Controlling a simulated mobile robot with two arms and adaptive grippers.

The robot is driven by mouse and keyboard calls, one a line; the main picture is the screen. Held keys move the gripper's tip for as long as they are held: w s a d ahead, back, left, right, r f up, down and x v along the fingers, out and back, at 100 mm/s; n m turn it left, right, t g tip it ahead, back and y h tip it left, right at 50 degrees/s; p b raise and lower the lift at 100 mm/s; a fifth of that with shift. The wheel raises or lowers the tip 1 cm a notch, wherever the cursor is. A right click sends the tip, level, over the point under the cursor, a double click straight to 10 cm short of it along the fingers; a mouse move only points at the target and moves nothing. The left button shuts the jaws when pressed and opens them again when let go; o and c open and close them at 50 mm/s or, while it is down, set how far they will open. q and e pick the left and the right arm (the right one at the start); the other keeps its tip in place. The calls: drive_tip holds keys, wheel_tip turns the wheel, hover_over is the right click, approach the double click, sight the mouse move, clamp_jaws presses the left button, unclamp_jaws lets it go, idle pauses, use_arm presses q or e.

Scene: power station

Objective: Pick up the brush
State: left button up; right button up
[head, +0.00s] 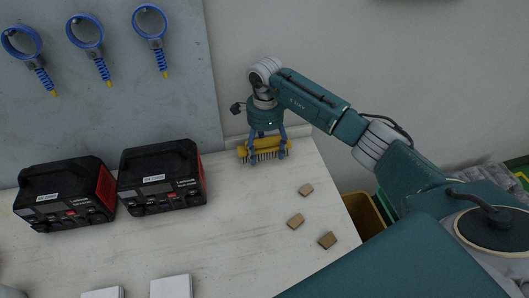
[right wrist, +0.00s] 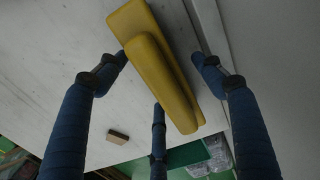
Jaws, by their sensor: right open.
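The brush (head: 243,151) has a yellow back and dark bristles. It lies at the back edge of the white table, against the wall, in the head view. My right gripper (head: 268,157) is above it with its blue fingers spread around it, and they hide part of it. In the right wrist view the yellow brush (right wrist: 158,75) runs diagonally between the open fingers of my right gripper (right wrist: 165,85). I cannot tell whether any finger touches it. My left gripper is not in view.
Two black and red boxes (head: 160,180) (head: 66,196) stand on the white table (head: 235,235) to the left. Several small brown blocks (head: 296,221) lie to the right. Blue ring tools (head: 85,32) hang on the wall panel. A yellow bin (head: 364,215) stands beyond the table's right edge.

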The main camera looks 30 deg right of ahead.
drive_tip(key=shift+c, duration=0.3)
drive_tip(key=shift+r, duration=0.1)
drive_tip(key=c, duration=1)
drive_tip(key=shift+r, duration=0.1)
drive_tip(key=shift+c, duration=0.2)
